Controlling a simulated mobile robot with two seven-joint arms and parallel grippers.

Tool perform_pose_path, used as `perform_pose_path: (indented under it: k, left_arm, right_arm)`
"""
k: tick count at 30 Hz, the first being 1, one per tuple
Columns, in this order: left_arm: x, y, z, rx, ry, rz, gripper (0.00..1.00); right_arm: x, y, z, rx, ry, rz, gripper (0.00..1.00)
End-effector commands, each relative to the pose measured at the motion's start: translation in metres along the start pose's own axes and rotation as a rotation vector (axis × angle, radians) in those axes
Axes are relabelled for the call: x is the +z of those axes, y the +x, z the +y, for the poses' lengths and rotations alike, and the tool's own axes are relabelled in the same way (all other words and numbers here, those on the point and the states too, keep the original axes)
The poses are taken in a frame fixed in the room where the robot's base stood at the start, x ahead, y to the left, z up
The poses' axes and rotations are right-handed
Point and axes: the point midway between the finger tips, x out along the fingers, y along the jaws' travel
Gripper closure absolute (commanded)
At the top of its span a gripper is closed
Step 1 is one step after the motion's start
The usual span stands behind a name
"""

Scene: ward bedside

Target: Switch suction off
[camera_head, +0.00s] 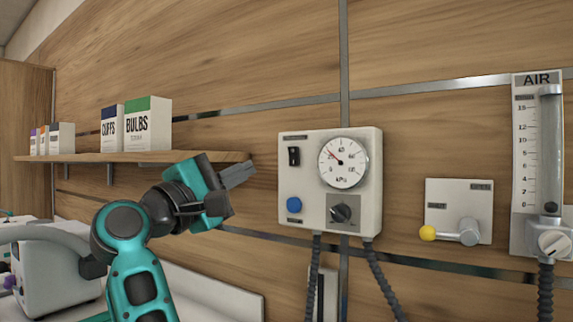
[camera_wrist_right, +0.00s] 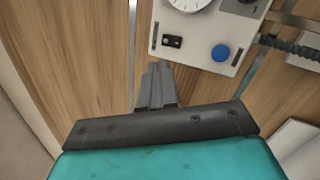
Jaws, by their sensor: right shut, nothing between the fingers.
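The suction unit (camera_head: 300,220) is a pale box on the wood-panelled wall. It carries a round gauge (camera_head: 343,162), a black rocker switch (camera_head: 294,156), a blue button (camera_head: 294,205) and a dark knob (camera_head: 341,213). The gauge needle points to the upper left. My right gripper (camera_head: 250,169) is shut and empty, just left of the unit and apart from it. In the right wrist view its fingers (camera_wrist_right: 157,72) point towards the unit's edge near the rocker switch (camera_wrist_right: 172,41); the blue button (camera_wrist_right: 221,53) is to their right. My left gripper is not in view.
A shelf (camera_head: 200,156) with several boxes, including BULBS (camera_head: 148,126), is behind my right arm. A valve plate with a yellow-ended lever (camera_head: 428,233) and an AIR flowmeter (camera_head: 538,150) are to the right. Dark hoses (camera_head: 380,275) hang below the unit.

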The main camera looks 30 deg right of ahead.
Motion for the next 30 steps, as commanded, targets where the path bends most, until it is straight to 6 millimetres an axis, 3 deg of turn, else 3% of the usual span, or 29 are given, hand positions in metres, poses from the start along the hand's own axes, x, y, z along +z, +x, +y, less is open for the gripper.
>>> perform_pose_path:
  k: [3, 6, 20, 25, 30]
  left_arm:
    - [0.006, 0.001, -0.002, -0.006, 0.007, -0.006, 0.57]
    - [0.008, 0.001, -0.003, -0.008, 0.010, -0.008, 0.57]
    - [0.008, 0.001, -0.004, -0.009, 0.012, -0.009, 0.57]
    - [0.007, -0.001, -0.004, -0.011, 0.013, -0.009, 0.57]
    - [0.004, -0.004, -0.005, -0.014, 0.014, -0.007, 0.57]
  right_arm:
    - [0.005, -0.004, 0.013, -0.118, 0.207, 0.060, 1.00]
    - [0.006, -0.006, 0.018, -0.173, 0.292, 0.087, 1.00]
    - [0.007, -0.004, 0.020, -0.194, 0.322, 0.095, 1.00]
    - [0.005, 0.015, 0.017, -0.195, 0.321, 0.093, 1.00]
    - [0.002, 0.051, 0.011, -0.192, 0.320, 0.089, 1.00]
